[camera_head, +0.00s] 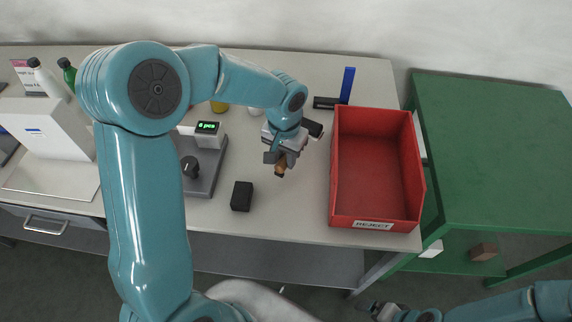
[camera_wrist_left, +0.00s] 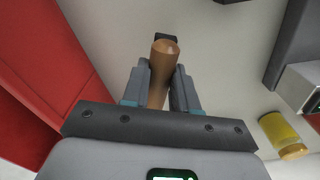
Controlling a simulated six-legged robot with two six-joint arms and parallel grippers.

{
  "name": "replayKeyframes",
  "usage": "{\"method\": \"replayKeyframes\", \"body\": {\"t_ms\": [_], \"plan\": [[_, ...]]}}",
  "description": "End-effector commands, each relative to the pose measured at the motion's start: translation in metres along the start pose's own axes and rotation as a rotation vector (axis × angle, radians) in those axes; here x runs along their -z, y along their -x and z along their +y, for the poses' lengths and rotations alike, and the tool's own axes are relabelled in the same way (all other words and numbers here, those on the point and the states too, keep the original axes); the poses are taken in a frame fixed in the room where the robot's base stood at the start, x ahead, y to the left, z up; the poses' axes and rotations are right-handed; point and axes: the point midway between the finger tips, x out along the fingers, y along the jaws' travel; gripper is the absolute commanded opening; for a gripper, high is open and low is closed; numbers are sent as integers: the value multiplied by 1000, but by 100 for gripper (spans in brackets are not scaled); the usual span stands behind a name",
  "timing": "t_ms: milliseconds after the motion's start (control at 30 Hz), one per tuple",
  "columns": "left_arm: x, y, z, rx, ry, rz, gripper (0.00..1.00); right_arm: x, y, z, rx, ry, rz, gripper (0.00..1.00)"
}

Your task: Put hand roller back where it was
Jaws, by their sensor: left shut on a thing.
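The hand roller, by its brown handle (camera_head: 281,163), is in my left gripper (camera_head: 284,154), between the scale and the red bin. In the left wrist view the brown handle (camera_wrist_left: 162,72) stands between the two fingers of the left gripper (camera_wrist_left: 160,88), with a dark part showing just behind its end. The rest of the roller is hidden by the gripper. Whether it touches the table I cannot tell. My right gripper (camera_head: 383,311) is low at the bottom edge, in front of the table, and too small to read.
A red bin labelled REJECT (camera_head: 374,224) stands right of the gripper. A black block (camera_head: 242,196) lies to its front left, and a grey scale (camera_head: 208,180) with a lit display is further left. A blue upright piece (camera_head: 347,84) stands behind. Bare table lies in front.

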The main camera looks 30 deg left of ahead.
Motion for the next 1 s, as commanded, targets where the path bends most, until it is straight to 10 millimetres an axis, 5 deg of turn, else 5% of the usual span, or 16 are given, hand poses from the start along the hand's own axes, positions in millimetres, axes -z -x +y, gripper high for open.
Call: {"method": "replayKeyframes", "body": {"t_ms": [333,767,800,833,1000], "plan": [[2,-45,0,0,1,-2,0,0,2,-1,0,0,0,95],[2,-52,0,0,1,2,0,0,-3,1,0,0,0,95],[2,-51,0,0,1,1,38,0,-2,1,0,0,0,95],[2,-51,0,0,1,0,48,0,-1,0,0,0,0,95],[2,-51,0,0,1,0,53,0,-1,0,0,0,0,95]]}}
